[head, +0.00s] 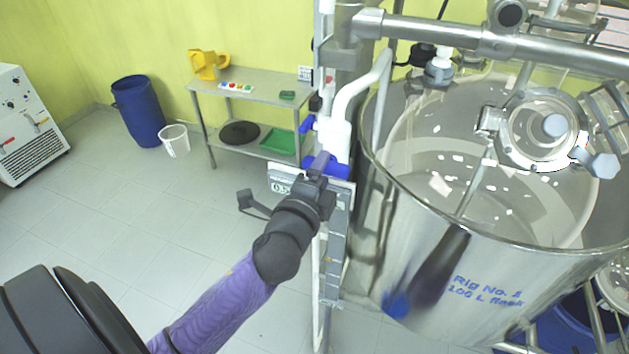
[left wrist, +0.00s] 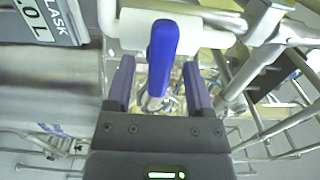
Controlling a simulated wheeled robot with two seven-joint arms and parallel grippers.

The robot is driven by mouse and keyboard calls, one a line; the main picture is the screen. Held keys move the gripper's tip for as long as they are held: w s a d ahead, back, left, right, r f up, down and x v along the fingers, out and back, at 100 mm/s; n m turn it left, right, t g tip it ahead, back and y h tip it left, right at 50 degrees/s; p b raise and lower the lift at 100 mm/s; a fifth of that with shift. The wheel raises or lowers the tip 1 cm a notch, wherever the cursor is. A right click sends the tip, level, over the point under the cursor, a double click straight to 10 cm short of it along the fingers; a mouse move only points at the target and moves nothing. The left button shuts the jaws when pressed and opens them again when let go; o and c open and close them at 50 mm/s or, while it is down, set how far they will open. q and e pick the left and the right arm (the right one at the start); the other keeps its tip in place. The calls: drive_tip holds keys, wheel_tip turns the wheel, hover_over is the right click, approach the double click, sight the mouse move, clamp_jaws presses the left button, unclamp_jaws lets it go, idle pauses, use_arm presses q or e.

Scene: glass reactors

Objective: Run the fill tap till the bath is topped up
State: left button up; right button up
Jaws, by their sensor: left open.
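The bath is the large shiny steel tub (head: 410,235) at right in the head view, marked "Rig No. 1 100 L flask". A big clear glass flask (head: 540,205) sits inside it; the water level is hard to tell through glass and reflections. The fill tap's blue lever (left wrist: 162,50) is on white pipework. In the left wrist view it stands between the fingers of my open left gripper (left wrist: 158,82), with gaps on both sides. In the head view my left gripper (head: 318,165) is at the blue tap body (head: 338,170), partly covering it. My right gripper is out of view.
A second blue handle (head: 307,124) is higher on the white pipe (head: 350,100). A steel frame and overhead rail (head: 450,38) surround the bath.

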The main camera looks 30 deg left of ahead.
use_arm(q)
drive_tip(key=b+v, duration=0.2)
drive_tip(key=v, duration=0.7)
drive_tip(key=s+d+f+n+g+h+b, duration=0.1)
drive_tip(key=s+f+n+g+b, duration=0.35)
drive_tip(key=f, duration=1.15)
drive_tip(key=w+f+m+g+h+b, duration=0.15)
drive_tip(key=f+b, duration=0.65)
drive_tip(key=f, duration=0.9)
drive_tip(key=s+d+f+n+g+b, duration=0.1)
drive_tip(key=s+f+n+g+b, duration=0.35)
drive_tip(key=f, duration=1.15)
drive_tip(key=s+d+f+n+g+b, duration=0.1)
drive_tip(key=s+f+n+g+b, duration=0.1)
drive_tip(key=s+f+b, duration=0.5)
drive_tip(key=s+d+f+n+g+h+b, duration=0.1)
drive_tip(key=s+f+n+g+b, duration=0.2)
drive_tip(key=s+f+b, duration=0.4)
drive_tip(key=s+f, duration=0.3)
drive_tip(key=f, duration=0.4)
drive_tip(key=s+f+g, duration=0.1)
drive_tip(key=s+f, duration=0.2)
drive_tip(key=f, duration=0.4)
drive_tip(key=shift+s+d, duration=0.2)
drive_tip(key=shift+s, duration=0.2)
drive_tip(key=shift+g, duration=0.25)
